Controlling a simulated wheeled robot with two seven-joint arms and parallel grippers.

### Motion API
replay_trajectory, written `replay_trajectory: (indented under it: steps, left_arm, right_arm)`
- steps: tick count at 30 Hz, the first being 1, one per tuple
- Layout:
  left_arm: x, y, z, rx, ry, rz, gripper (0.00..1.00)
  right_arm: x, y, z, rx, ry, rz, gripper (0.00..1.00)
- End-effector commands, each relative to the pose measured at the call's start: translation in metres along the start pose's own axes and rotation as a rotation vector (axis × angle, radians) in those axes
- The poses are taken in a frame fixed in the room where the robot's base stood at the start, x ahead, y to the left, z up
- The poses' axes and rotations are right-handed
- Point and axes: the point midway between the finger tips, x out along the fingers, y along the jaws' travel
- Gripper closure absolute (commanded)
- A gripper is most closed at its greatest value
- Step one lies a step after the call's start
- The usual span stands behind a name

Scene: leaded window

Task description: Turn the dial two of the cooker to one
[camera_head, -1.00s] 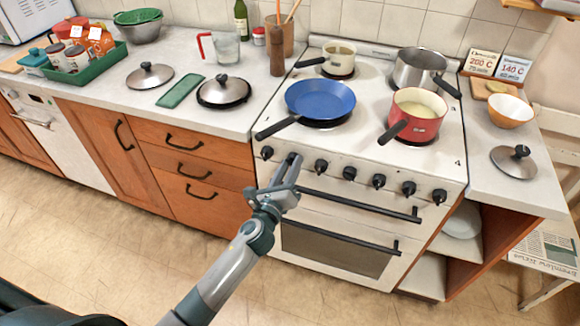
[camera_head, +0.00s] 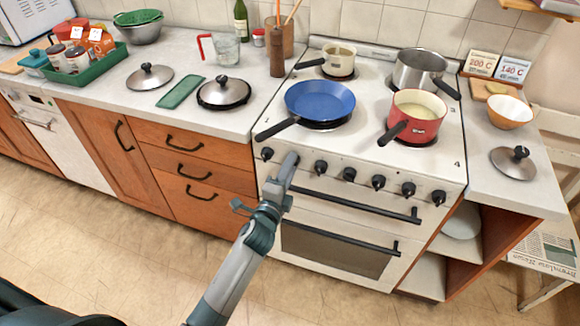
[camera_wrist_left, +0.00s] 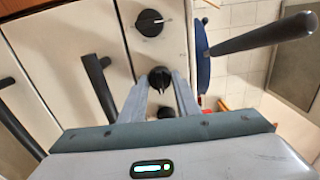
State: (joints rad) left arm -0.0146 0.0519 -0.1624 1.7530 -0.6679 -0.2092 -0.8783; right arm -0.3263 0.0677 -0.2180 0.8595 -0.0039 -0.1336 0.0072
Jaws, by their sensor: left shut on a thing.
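The white cooker (camera_head: 330,222) has a row of black dials along its front panel. My left gripper (camera_head: 290,160) is at the second dial from the left and hides it in the head view. In the left wrist view that black dial (camera_wrist_left: 159,77) sits between the fingertips of my left gripper (camera_wrist_left: 160,84), which is shut on it. The first dial (camera_head: 267,153) stands free to its left; it also shows in the left wrist view (camera_wrist_left: 150,22). The third dial (camera_head: 321,167) is to the right of the gripper. My right gripper is not in view.
A blue pan (camera_head: 320,99) stands on the hob, its dark handle (camera_head: 276,129) reaching past the front edge above the gripper. A red pot (camera_head: 417,113) has its handle toward the front. The oven handle (camera_head: 355,204) runs below the dials. Free floor lies in front.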

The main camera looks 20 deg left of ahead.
Motion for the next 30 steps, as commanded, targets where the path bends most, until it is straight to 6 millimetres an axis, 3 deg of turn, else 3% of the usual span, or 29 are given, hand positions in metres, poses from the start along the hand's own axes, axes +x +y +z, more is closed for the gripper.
replay_trajectory:
  steps: [15,30]
  left_arm:
    - [0.0,0.001,0.0,-0.429,-0.001,0.003,0.94]
    - [0.0,0.001,0.0,-0.54,-0.001,0.002,0.94]
  right_arm:
    - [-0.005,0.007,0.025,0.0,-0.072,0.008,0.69]
    - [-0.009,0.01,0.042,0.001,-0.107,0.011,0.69]
